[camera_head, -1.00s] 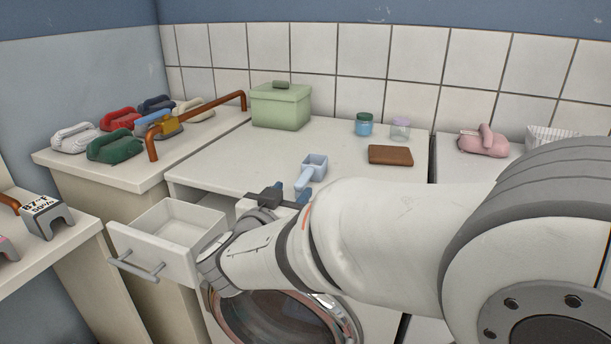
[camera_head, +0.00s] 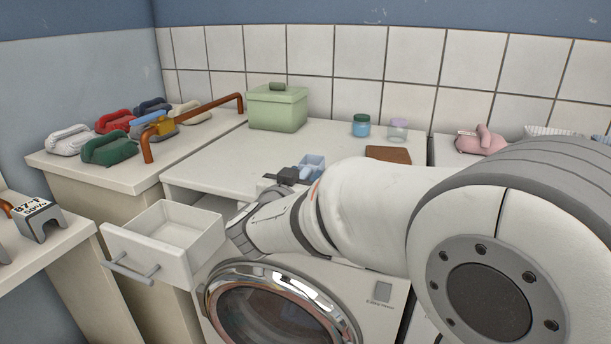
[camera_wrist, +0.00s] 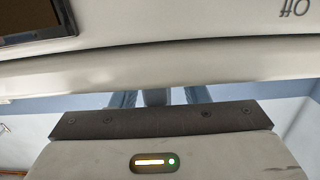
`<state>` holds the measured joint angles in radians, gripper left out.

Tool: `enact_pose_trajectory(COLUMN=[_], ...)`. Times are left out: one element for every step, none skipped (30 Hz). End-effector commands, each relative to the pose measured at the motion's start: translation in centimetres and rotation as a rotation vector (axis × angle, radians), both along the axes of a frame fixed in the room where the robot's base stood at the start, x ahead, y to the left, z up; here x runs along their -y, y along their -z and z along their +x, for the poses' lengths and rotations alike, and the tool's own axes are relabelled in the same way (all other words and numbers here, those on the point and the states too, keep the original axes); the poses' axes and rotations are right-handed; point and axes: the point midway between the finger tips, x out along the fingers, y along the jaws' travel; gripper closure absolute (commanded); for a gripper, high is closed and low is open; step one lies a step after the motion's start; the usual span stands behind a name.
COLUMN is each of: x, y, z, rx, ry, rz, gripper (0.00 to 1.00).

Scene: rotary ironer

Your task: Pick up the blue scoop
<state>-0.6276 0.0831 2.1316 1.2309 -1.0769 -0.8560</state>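The blue scoop (camera_head: 314,163) lies on the white worktop, its handle toward me. My gripper (camera_head: 290,177) is at the handle end, low over the front part of the worktop. My arm and gripper hide part of the handle. In the wrist view, two bluish fingers (camera_wrist: 158,98) stand apart, with a narrow greyish shape between them and gaps on both sides. I cannot tell for sure that this shape is the scoop's handle.
A green lidded box (camera_head: 278,108) is at the back left. An open white drawer (camera_head: 150,256) juts out at front left.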

Motion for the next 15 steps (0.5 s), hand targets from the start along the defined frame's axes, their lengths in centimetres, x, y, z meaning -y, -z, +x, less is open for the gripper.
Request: enact_pose_trajectory(x=[-0.02, -0.02, -0.03, -0.03, -0.04, -0.05, -0.05, -0.05, -0.06, -0.07, -0.07, -0.08, -0.08, -0.08, -0.09], y=[0.00, 0.00, 0.00, 0.00, 0.01, 0.00, 0.00, 0.01, 0.01, 0.01, 0.01, 0.01, 0.01, 0.01, 0.01], z=[-0.02, -0.02, -0.02, -0.03, -0.03, -0.04, -0.04, -0.03, -0.04, -0.04, -0.04, -0.05, -0.05, -0.05, -0.05], rx=[0.000, 0.000, 0.000, 0.000, 0.000, 0.000, 0.000, 0.000, 0.000, 0.000, 0.000, 0.000, 0.000, 0.000, 0.000], ry=[0.000, 0.000, 0.000, -0.001, -0.001, -0.001, -0.001, -0.001, -0.001, -0.001, -0.001, -0.001, -0.001, -0.001, -0.002], rz=[0.000, 0.000, 0.000, 0.000, 0.000, 0.000, 0.000, 0.000, 0.000, 0.000, 0.000, 0.000, 0.000, 0.000, 0.000], gripper=[0.63, 0.66, 0.69, 0.71, 0.74, 0.77, 0.80, 0.82, 0.85, 0.88, 0.90, 0.94, 0.96, 0.98, 1.00])
